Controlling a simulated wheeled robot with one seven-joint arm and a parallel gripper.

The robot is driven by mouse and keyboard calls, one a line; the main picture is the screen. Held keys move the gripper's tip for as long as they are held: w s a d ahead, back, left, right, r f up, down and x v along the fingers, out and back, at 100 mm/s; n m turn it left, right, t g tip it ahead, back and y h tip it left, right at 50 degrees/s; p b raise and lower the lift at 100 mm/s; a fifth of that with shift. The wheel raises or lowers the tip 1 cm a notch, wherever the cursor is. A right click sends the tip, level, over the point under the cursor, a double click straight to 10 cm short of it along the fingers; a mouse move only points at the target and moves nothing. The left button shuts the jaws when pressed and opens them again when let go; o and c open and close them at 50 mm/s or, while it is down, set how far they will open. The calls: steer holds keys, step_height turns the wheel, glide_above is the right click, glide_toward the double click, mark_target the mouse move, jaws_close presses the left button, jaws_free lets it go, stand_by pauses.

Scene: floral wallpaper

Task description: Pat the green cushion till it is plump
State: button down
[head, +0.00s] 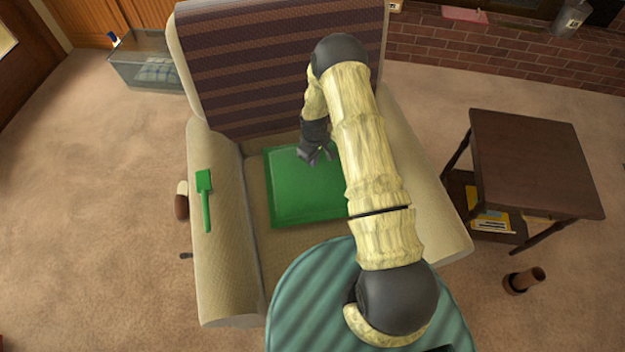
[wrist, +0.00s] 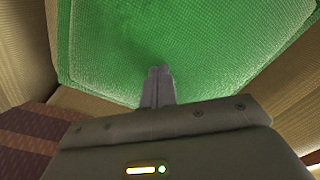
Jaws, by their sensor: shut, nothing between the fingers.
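The green cushion (head: 297,197) lies flat on the seat of the beige armchair (head: 225,270). My arm hides its right part in the head view. My gripper (head: 318,158) is over the back part of the cushion, near the striped backrest. In the wrist view the cushion (wrist: 180,45) fills the upper middle, and my gripper's fingers (wrist: 158,75) are together with nothing between them, pointing at it. I cannot tell whether the fingertips touch the cushion.
A green brush-like tool (head: 205,200) lies on the chair's left armrest. A dark wooden side table (head: 535,160) stands to the right, with a brown cylinder (head: 524,280) on the carpet before it. A clear bin (head: 150,65) stands behind left. Open carpet lies left.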

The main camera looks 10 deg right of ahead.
steer(key=shift+f, duration=0.1)
steer(key=shift+r+p, duration=1.2)
steer(key=shift+r, duration=0.5)
steer(key=shift+r, duration=0.1)
steer(key=shift+r+p, duration=2)
steer(key=shift+r, duration=0.9)
steer(key=s+r+m+t+p, duration=0.1)
steer(key=s+r+m+p, duration=0.15)
steer(key=r, duration=0.95)
steer(key=s+r+m+p, duration=0.15)
steer(key=s+r, duration=0.25)
steer(key=r, duration=0.8)
steer(key=s+r+m+t+p, duration=0.1)
steer(key=s+r+m+p, duration=0.2)
steer(key=s+r, duration=1.1)
steer(key=shift+s+t+p, duration=0.3)
steer(key=shift+s+p, duration=0.05)
steer(key=shift+s, duration=0.55)
